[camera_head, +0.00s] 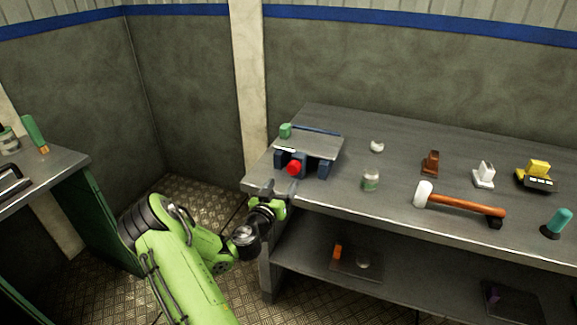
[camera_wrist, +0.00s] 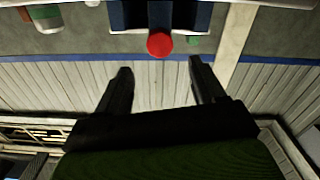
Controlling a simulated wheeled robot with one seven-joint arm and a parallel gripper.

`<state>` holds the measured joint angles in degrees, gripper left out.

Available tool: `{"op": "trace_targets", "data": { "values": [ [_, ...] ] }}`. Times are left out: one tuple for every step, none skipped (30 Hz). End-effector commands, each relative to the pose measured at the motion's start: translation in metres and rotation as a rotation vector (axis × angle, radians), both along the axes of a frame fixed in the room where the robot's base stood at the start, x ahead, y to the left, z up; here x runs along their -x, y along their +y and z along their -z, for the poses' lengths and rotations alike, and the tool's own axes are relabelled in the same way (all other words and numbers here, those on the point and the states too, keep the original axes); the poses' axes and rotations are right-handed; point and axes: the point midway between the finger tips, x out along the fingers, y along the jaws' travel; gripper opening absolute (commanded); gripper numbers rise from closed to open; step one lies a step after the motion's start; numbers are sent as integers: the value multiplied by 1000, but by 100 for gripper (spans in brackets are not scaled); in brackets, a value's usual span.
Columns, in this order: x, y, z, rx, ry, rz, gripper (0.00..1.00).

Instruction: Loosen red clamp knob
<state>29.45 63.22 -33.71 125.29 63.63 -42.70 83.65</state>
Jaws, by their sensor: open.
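The red clamp knob (camera_head: 294,168) is on the front of a small fixture (camera_head: 318,147) with a grey plate top and dark blue blocks, at the left end of the workbench. My gripper (camera_head: 280,190) is just in front of and below the knob at the bench's edge. In the wrist view the red knob (camera_wrist: 160,44) shows beyond the fingertips, about midway between them. My gripper (camera_wrist: 161,66) is open and empty, its two dark fingers spread apart. The knob appears apart from both fingers.
The workbench (camera_head: 330,205) also holds a white-headed hammer (camera_head: 460,202), a jar (camera_head: 371,181), a yellow-and-black item (camera_head: 537,176) and a teal-handled item (camera_head: 558,222). A lower shelf (camera_head: 420,285) lies under it. A green-sided bench (camera_head: 40,185) stands at left. Floor shows between the benches.

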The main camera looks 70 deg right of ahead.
Motion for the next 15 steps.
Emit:
{"op": "trace_targets", "data": {
  "values": [
    [2,-14,-5,2,-4,3,69],
    [3,-21,-5,3,-5,2,69],
    [3,-31,-5,3,-5,1,69],
    [5,-39,-5,3,-4,2,69],
    [5,-46,-5,3,-4,1,69],
    [6,-56,-4,2,-3,1,69],
    [7,-62,-4,2,-3,2,69],
    [7,-69,-3,2,-3,2,69],
    [8,-76,-3,1,-1,1,69],
    [8,-81,-2,1,-1,2,69],
    [8,-85,-2,1,-2,1,69],
    [8,-90,-2,1,-2,0,69],
    [9,-92,-1,0,-1,0,69],
    [9,-94,-1,-1,0,0,69],
    [9,-97,-1,-1,0,-1,69]
  ]
}}
